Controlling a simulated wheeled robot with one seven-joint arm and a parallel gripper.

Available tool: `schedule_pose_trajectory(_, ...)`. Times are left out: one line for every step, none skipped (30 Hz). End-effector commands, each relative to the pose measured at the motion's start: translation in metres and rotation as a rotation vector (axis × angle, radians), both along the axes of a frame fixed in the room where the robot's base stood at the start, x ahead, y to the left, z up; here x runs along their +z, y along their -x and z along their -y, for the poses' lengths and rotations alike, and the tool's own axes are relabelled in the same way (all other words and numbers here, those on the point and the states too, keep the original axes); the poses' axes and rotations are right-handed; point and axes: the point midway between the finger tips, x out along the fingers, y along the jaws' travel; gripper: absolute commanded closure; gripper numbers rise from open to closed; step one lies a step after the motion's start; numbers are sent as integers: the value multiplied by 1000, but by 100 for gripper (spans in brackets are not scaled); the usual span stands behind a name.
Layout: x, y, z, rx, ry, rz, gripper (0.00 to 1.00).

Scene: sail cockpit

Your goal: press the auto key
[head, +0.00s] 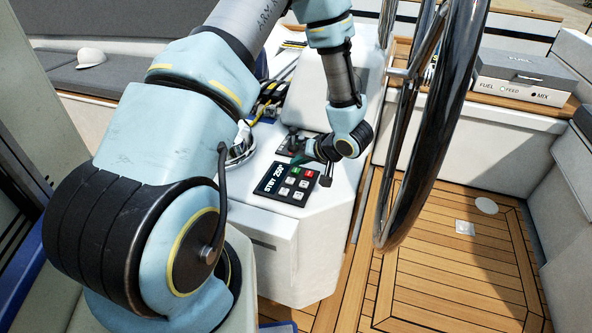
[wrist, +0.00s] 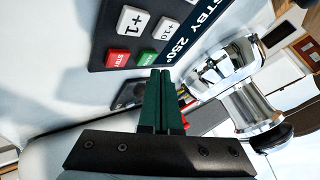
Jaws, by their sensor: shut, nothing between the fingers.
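The autopilot keypad (head: 284,184) is a dark panel on the white console, with a display reading STBY 250° and several keys. In the wrist view, its red STBY key (wrist: 122,58) and a green key (wrist: 147,57) sit side by side; the green key's label is too unclear to read. The green key also shows in the head view (head: 297,171). My gripper (head: 301,160) is over the console near the keypad's far edge. In the wrist view its green fingers (wrist: 163,72) are together and empty, with tips close below the green key in the picture. Contact cannot be told.
A shiny chrome winch (wrist: 245,90) stands close to the fingers in the wrist view. The steering wheel (head: 425,120) rises right of the console. White +1 (wrist: 134,22) and +10 (wrist: 166,29) keys neighbour the green key. A box (head: 525,75) sits on the far bench.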

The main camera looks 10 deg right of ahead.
Motion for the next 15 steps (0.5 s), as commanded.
schedule_pose_trajectory(-1,0,0,-1,-1,0,100)
schedule_pose_trajectory(-2,0,0,-1,-1,0,100)
schedule_pose_trajectory(-3,0,0,-1,-1,0,100)
schedule_pose_trajectory(-4,0,0,-1,-1,-1,100)
schedule_pose_trajectory(-5,0,0,-1,-1,-1,100)
schedule_pose_trajectory(-7,0,0,-1,-1,-1,100)
schedule_pose_trajectory(-7,0,0,-1,-1,-1,100)
schedule_pose_trajectory(-8,0,0,-2,-1,0,100)
schedule_pose_trajectory(-8,0,0,-2,-1,0,100)
schedule_pose_trajectory(-8,0,0,-1,-1,0,100)
schedule_pose_trajectory(-8,0,0,-1,-1,0,100)
schedule_pose_trajectory(-8,0,0,-1,-1,0,100)
schedule_pose_trajectory(-8,0,0,-1,-1,0,100)
schedule_pose_trajectory(-8,0,0,-1,-1,0,100)
schedule_pose_trajectory(-8,0,0,-1,-1,0,100)
